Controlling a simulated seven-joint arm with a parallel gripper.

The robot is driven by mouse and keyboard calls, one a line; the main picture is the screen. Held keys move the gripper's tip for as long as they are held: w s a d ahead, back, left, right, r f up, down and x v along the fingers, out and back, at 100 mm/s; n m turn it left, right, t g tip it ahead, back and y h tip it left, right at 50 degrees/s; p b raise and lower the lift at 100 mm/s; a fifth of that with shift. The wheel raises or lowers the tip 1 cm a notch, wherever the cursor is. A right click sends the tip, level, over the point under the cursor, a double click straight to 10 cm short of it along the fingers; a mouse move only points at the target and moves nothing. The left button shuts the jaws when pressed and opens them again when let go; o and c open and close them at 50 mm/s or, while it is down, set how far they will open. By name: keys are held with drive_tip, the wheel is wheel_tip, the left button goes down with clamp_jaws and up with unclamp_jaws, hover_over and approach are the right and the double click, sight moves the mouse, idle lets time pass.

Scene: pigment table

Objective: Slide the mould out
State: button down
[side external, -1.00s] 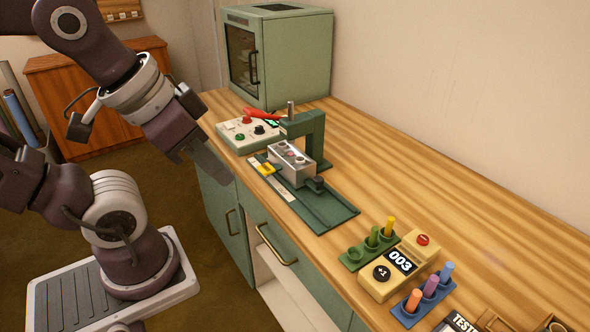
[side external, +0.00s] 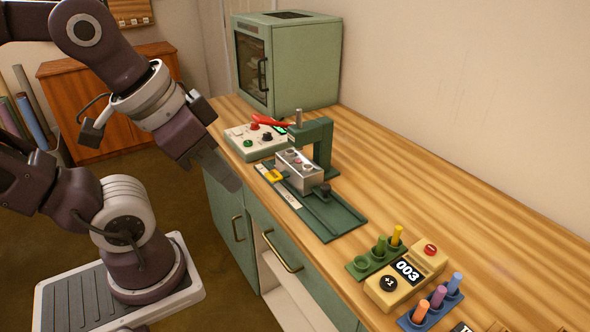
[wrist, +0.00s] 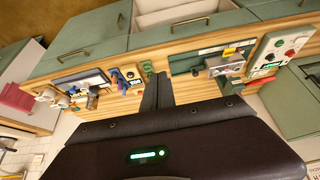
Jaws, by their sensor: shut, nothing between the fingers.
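The mould (side external: 298,170) is a silvery block with round cavities in its top. It sits on the green slide base (side external: 335,219), beneath the arm of the green press (side external: 318,143). A yellow tab (side external: 274,175) is at its left and a dark knob at its right. The mould also shows in the wrist view (wrist: 226,66). My gripper (side external: 228,178) is shut and empty. It hangs in front of the counter's edge, left of the slide base and apart from it. In the wrist view its fingers (wrist: 157,80) are together.
A control box (side external: 250,143) with knobs and a red-handled lever are behind the press. A green oven (side external: 290,62) stands at the back. A counter reading 003 (side external: 406,272) and pigment sticks in green and blue (side external: 440,306) racks stand to the right. The wooden counter behind is clear.

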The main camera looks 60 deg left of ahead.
drive_tip(key=c, duration=2.1)
unclamp_jaws()
drive_tip(key=o, duration=0.9)
drive_tip(key=w, duration=0.2)
drive_tip(key=w+a+r+n+g, duration=0.1)
drive_tip(key=w, duration=0.2)
drive_tip(key=w+n, duration=0.1)
drive_tip(key=w, duration=0.2)
drive_tip(key=shift+a+r+g, duration=0.3)
drive_tip(key=n+g, duration=0.4)
drive_tip(key=n, duration=0.3)
hover_over(326, 186)
wheel_tip(326, 186, down, 16)
drive_tip(key=shift+f, duration=0.15)
wheel_tip(326, 186, down, 6)
drive_tip(key=shift+r, duration=0.15)
drive_tip(key=shift+f, duration=0.35)
